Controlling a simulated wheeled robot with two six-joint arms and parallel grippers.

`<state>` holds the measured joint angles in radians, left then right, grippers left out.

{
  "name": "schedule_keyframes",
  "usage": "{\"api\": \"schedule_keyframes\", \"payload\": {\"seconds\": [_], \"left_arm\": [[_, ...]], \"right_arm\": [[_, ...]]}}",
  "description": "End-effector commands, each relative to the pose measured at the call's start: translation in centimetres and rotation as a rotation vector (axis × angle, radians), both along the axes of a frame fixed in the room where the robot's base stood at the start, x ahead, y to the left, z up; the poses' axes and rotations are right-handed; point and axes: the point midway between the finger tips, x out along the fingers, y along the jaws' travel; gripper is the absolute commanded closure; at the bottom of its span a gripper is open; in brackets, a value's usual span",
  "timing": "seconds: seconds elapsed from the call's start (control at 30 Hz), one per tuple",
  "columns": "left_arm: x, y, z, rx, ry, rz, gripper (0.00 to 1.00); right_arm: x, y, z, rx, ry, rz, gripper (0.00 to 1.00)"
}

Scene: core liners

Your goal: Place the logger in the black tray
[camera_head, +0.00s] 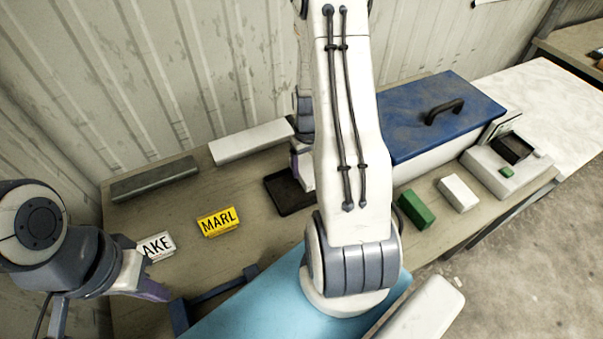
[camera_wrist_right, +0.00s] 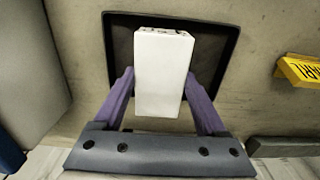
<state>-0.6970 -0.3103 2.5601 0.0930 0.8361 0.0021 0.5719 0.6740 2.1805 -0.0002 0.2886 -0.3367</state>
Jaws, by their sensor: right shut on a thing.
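The logger, a white box with small marks on its end, shows in the right wrist view (camera_wrist_right: 160,75). My right gripper (camera_wrist_right: 160,88) is shut on it, with a purple finger on each side. The black tray (camera_wrist_right: 222,75) lies behind the logger in that view, and the logger overlaps it; I cannot tell whether they touch. In the head view the black tray (camera_head: 285,199) is partly hidden by my right arm, and the right gripper is largely hidden too. My left gripper (camera_head: 150,290) is at the lower left near a white sign; its opening is unclear.
The table holds a yellow MARL sign (camera_head: 219,222), a white sign (camera_head: 157,246), a grey bar (camera_head: 155,180) and a long white box (camera_head: 250,141). To the right are a blue-lidded box (camera_head: 425,115), a green block (camera_head: 416,209), a white block (camera_head: 458,194) and a device (camera_head: 490,165).

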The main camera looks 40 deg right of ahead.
Motion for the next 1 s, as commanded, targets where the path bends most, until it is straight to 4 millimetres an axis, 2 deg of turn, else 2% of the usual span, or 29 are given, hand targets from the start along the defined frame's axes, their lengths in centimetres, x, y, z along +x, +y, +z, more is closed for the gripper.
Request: {"api": "schedule_keyframes", "payload": {"seconds": [0.17, 0.5, 0.9, 0.93, 1.0], "left_arm": [[0.0, 0.0, 0.5, 0.0, 0.0, 0.0, 1.0], [0.0, 0.0, 1.8, 0.0, 0.0, 0.001, 1.0], [0.0, 0.0, 1.3, 0.0, 0.0, 0.001, 1.0], [0.0, 0.0, 1.4, 0.0, 0.0, 0.001, 1.0], [0.0, 0.0, 1.5, 0.0, 0.0, 0.001, 1.0]], "right_arm": [[0.8, 1.2, -0.9, 0.0, -0.001, 0.0, 0.87], [0.7, 1.2, -4.6, 0.0, 0.0, -0.001, 0.87], [0.8, 1.2, -5.3, -0.001, -0.002, -0.001, 0.87], [0.8, 1.2, -5.3, -0.001, -0.002, -0.001, 0.22], [0.8, 1.2, -5.2, -0.001, -0.002, -0.001, 0.0]]}}
